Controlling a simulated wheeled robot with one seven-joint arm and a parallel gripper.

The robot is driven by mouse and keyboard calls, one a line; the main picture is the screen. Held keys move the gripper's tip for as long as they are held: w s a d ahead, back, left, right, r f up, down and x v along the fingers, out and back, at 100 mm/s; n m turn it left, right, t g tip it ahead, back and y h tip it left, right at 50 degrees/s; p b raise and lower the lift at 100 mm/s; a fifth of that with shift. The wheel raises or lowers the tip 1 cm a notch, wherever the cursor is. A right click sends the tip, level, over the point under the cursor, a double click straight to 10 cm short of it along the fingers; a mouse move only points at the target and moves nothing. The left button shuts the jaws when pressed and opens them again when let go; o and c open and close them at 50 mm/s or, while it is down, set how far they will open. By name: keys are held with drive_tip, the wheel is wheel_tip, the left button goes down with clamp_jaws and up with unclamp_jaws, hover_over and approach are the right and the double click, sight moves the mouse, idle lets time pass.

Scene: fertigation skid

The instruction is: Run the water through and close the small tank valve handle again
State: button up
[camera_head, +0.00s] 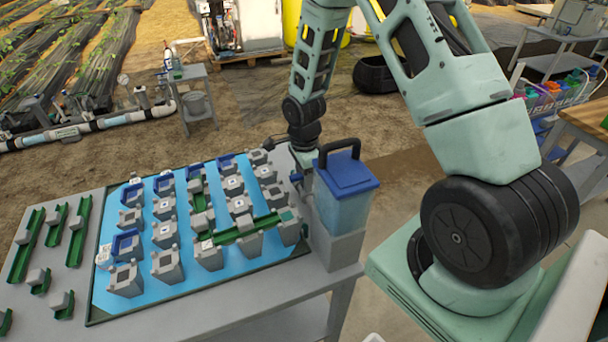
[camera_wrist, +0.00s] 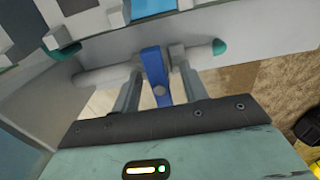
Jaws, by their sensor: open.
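The small tank (camera_head: 342,212) stands on a grey block at the right end of the table, with a blue lid and a dark carrying handle on top. Its blue valve handle (camera_wrist: 153,66) shows in the wrist view, lying across a pale pipe (camera_wrist: 98,76) with teal ends. My gripper (camera_wrist: 157,78) is open, with one finger on each side of the blue handle. I cannot tell whether either finger touches it. In the head view my gripper (camera_head: 301,160) is behind the tank's left side, and its fingers are mostly hidden.
A light blue board (camera_head: 190,275) with several grey and blue blocks fills the table left of the tank. A green channel (camera_head: 240,231) runs across blocks towards the tank. Loose green channels (camera_head: 28,245) lie at the table's left. Soil floor is open behind the table.

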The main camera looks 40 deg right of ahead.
clamp_jaws()
drive_tip(key=n+p, duration=0.1)
drive_tip(key=n, duration=0.3)
drive_tip(key=shift+r+n, duration=0.15)
drive_tip(key=shift+n, duration=0.25)
drive_tip(key=n+p, duration=0.1)
drive_tip(key=n, duration=0.4)
drive_tip(key=n+p, duration=0.2)
drive_tip(key=n, duration=0.7)
drive_tip(key=shift+n+p, duration=0.3)
drive_tip(key=shift+p, duration=0.05)
drive_tip(key=shift+o, duration=0.2)
unclamp_jaws()
